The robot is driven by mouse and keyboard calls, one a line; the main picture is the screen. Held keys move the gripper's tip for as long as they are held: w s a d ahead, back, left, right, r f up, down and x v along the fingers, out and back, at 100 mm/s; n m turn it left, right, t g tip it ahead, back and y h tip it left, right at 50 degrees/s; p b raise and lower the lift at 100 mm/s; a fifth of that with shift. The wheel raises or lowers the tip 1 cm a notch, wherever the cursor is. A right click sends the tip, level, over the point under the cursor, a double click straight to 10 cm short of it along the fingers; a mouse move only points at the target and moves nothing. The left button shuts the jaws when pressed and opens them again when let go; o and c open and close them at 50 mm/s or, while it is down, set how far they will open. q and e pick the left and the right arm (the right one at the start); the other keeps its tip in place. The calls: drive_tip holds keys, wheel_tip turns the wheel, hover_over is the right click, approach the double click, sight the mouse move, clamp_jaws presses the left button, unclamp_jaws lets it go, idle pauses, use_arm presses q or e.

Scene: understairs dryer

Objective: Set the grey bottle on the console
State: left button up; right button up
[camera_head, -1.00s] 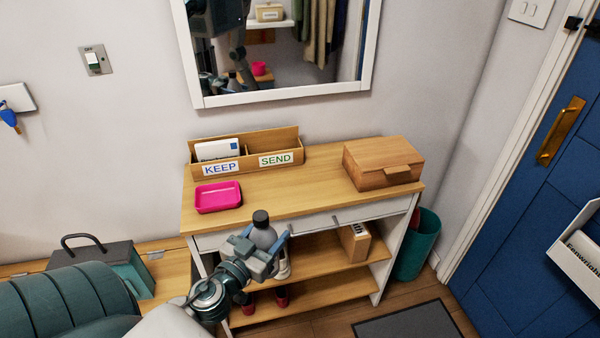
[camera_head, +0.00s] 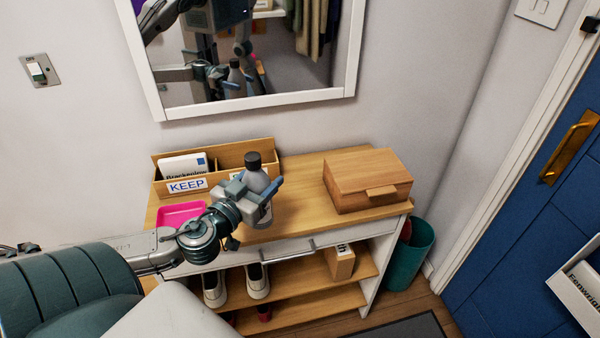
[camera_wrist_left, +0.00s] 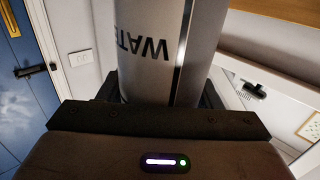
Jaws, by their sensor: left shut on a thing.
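The grey bottle (camera_head: 256,181) with a black cap is upright in my left gripper (camera_head: 262,196), which is shut on it. In the head view it shows over the front part of the console (camera_head: 300,180); whether its base touches the top I cannot tell. In the left wrist view the bottle (camera_wrist_left: 168,50) fills the middle, with upside-down letters on its side. The console has a wooden top, a white front and shelves below. My right gripper is not clearly in view.
A pink tray (camera_head: 180,213) lies left of the gripper. A letter rack (camera_head: 168,164) stands at the back left, partly hidden by the bottle. A wooden box (camera_head: 367,182) stands on the right. Bare top shows between bottle and box. A mirror (camera_head: 250,100) hangs above.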

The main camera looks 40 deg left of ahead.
use_arm(q)
drive_tip(key=shift+w+d+r, duration=0.1)
drive_tip(key=shift+w+d, duration=0.1)
drive_tip(key=shift+w, duration=0.1)
drive_tip(key=w+d+f+p, duration=0.1)
drive_tip(key=w+f+p, duration=0.1)
drive_tip(key=w, duration=0.4)
drive_tip(key=w+d+f+p, duration=0.2)
drive_tip(key=w+f, duration=0.1)
drive_tip(key=w, duration=0.4)
drive_tip(key=shift+w+d, duration=0.2)
drive_tip(key=shift+w, duration=0.1)
drive_tip(key=o, duration=1.3)
drive_tip(key=shift+c, duration=0.2)
